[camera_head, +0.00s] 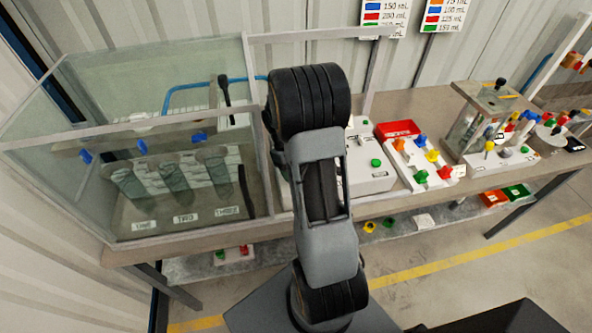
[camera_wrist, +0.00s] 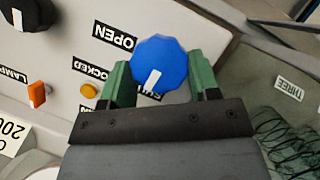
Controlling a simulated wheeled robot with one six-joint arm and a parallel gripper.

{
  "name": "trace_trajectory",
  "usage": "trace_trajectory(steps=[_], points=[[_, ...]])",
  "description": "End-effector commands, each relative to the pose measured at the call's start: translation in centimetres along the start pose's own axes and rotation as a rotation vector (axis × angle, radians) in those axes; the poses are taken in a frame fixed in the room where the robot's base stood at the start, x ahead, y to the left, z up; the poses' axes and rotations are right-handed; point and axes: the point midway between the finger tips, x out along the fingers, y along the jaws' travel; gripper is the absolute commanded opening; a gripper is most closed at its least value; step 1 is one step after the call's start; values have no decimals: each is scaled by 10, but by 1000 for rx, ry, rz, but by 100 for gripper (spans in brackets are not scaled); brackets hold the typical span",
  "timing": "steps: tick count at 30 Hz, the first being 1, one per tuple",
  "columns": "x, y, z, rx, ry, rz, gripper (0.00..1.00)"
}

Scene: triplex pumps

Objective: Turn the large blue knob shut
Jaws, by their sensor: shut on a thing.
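The large blue knob (camera_wrist: 160,58) sits on a light panel in the wrist view, between the two green fingers of my gripper (camera_wrist: 158,68). My gripper is shut on it, one finger at each side. A white mark on the knob points down and slightly left in the picture, toward a label mostly hidden by my gripper. The labels OPEN (camera_wrist: 115,36) and LOCKED (camera_wrist: 90,69) lie to the left of the knob. In the head view my arm hides the gripper and this knob.
On the panel are a black knob (camera_wrist: 33,14), an orange switch (camera_wrist: 37,93) and a yellow-orange button (camera_wrist: 89,90). A clear-walled tank (camera_head: 190,180) stands left of my arm. A white box with a green button (camera_head: 376,162) and a red tray (camera_head: 397,129) are to the right.

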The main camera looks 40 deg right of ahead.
Motion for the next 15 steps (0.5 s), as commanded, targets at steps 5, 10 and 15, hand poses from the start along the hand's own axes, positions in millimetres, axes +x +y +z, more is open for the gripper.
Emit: trace_trajectory(steps=[5, 10, 15], points=[[-1, -1, 0, -58, 2, 25, 32], [0, -1, 0, -86, 2, 37, 32], [0, -1, 0, -96, 1, 40, 32]])
